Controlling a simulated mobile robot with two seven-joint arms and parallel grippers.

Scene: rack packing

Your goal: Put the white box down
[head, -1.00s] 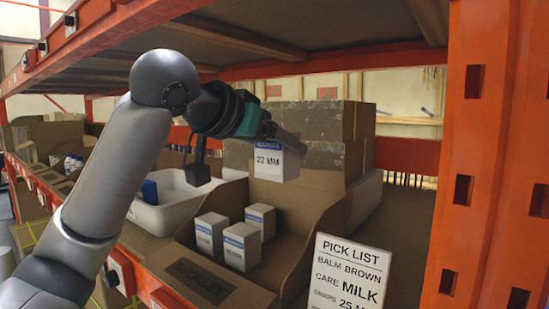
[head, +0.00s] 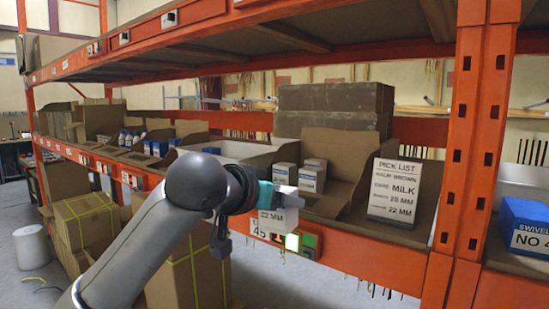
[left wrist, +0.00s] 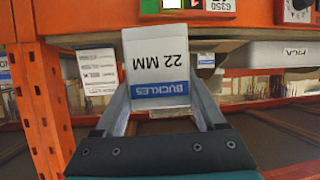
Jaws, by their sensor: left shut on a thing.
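The white box (head: 278,219), with a blue strip and the print 22 MM, is held in my left gripper (head: 284,195). It hangs in the air in front of the shelf's front edge, below the cardboard bin. In the left wrist view, the white box (left wrist: 156,66) sits between the two fingers of my left gripper (left wrist: 160,92), its BUCKLES 22 MM label upside down in the picture. The gripper is shut on it. My right gripper is in neither current view.
An open cardboard bin (head: 328,206) holds several similar white boxes (head: 310,179). A pick list sign (head: 396,190) stands to its right, beside an orange rack post (head: 468,130). A green-lit panel (head: 292,242) is on the shelf front. Taped cartons (head: 90,218) stand lower left.

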